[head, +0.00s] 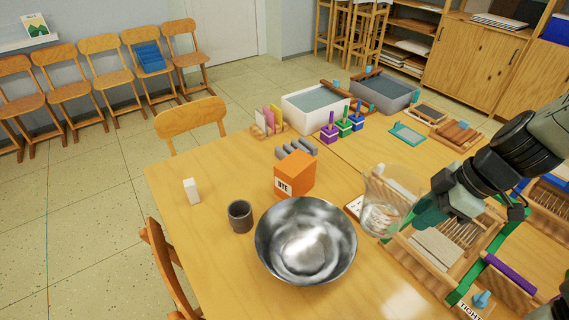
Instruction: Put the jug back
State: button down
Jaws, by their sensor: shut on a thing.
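The clear jug (381,214) is right of centre in the head view, beside the large metal bowl (305,240). It looks upright, with what seems to be some clear liquid low inside. My gripper (423,213) comes in from the right and is shut on the jug's right side. The fingertips are partly hidden against the jug. The jug overlaps a white card or board (353,207) on the table; I cannot tell whether its base touches anything.
An orange dye box (294,175), a grey cup (240,216) and a white block (191,190) stand around the bowl. A wooden rack (432,247) lies under my gripper. Two tubs (315,103) stand at the back. The table's left front (185,235) is clear.

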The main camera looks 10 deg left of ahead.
jog(key=w+a+f+m+t, duration=0.2)
jog(key=w+a+m, duration=0.3)
jog(key=w+a, duration=1.5)
jog(key=w+a+r+m+h, duration=0.1)
jog(key=w+a, duration=0.1)
jog(key=a, duration=1.1)
jog(key=w+a+r+m, duration=0.1)
jog(key=w+a, duration=0.1)
jog(key=a, duration=1.1)
jog(key=shift+t, duration=0.3)
jog(key=f, duration=1.6)
jog(key=shift+s+a+f, duration=0.1)
jog(key=shift+s+f, duration=0.1)
jog(key=shift+f, duration=0.15)
jog(key=c, duration=0.9)
grip_release()
